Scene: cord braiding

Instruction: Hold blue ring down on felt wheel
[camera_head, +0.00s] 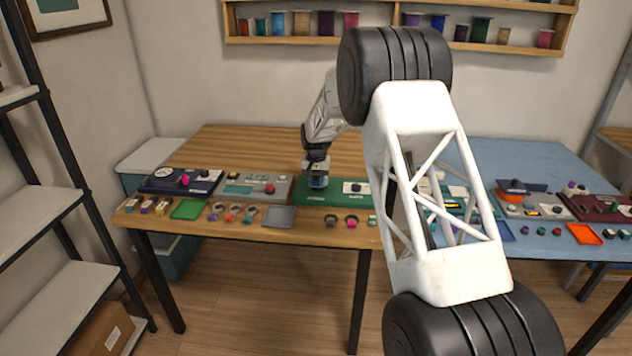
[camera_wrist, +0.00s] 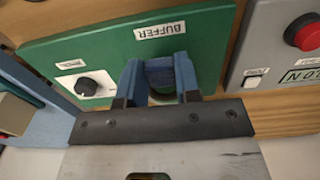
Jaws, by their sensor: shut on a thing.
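My gripper (camera_wrist: 157,66) is shut on the blue ring (camera_wrist: 160,74), which sits between its two blue fingers in the wrist view. The ring is over the green buffer panel (camera_wrist: 95,43). A dark rounded shape with a greenish edge, perhaps the felt wheel (camera_wrist: 163,97), shows just below the ring between the fingers. The fingers and ring hide most of it, so I cannot tell whether the ring touches it. In the head view my gripper (camera_head: 317,183) is low over the left part of the green panel (camera_head: 335,197), and the ring cannot be made out.
A white dial with a black knob (camera_wrist: 92,84) is on the green panel beside my gripper. A grey panel with a red button (camera_wrist: 308,36) stands next to it. Small parts and a grey tray (camera_head: 279,217) lie along the front of the wooden table (camera_head: 240,143).

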